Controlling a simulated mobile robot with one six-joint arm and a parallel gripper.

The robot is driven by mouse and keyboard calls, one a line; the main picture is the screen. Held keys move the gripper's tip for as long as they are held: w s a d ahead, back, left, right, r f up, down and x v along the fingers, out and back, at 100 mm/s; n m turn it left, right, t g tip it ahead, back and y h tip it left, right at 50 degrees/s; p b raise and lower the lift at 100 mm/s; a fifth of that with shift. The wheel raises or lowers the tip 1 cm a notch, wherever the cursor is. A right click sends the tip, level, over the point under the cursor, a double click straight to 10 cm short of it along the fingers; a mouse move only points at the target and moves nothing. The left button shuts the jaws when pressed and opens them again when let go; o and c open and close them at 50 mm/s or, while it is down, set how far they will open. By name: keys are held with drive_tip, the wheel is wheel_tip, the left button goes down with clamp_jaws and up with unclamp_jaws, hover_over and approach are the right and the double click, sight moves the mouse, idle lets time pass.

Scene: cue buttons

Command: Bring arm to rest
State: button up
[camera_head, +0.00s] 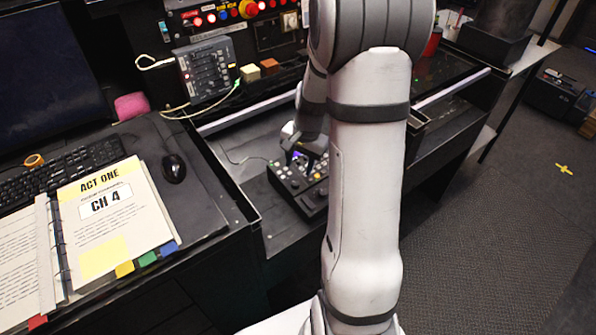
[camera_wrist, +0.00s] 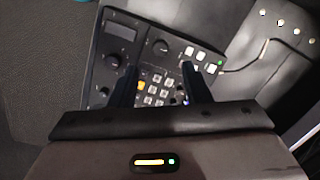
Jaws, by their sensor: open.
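My arm rises in front of the desk in the head view and bends down to my gripper (camera_head: 304,154), which hangs over a dark control panel (camera_head: 283,182). In the wrist view my gripper (camera_wrist: 158,82) is open, with its two dark fingers apart and nothing held between them. The panel (camera_wrist: 122,50) lies beyond the fingers, with knobs, white buttons, one yellow button and a small green light. I cannot tell whether the fingertips touch the panel. My arm hides part of the desk behind it.
An open binder (camera_head: 115,215) marked "ACT ONE CH 4", a keyboard (camera_head: 62,170) and a mouse (camera_head: 174,168) lie on the left desk. A box with a red light (camera_head: 207,70) stands behind. Red and blue buttons line the back panel (camera_head: 215,12). Open floor (camera_head: 490,210) lies right.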

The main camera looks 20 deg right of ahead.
drive_tip(key=shift+r, duration=0.4)
drive_tip(key=s+a+r+n+t, duration=0.1)
drive_tip(key=s+a+r+n, duration=0.4)
drive_tip(key=s+r, duration=0.2)
drive_tip(key=s+a+r+n+h, duration=0.1)
drive_tip(key=s+a+r+n, duration=0.4)
drive_tip(key=s, duration=0.5)
wheel_tip(320, 180, up, 2)
drive_tip(key=shift+s+a+r+t+p, duration=0.25)
drive_tip(key=shift+s+a+t+p, duration=0.1)
drive_tip(key=shift+a+t, duration=0.1)
drive_tip(key=shift+c, duration=0.7)
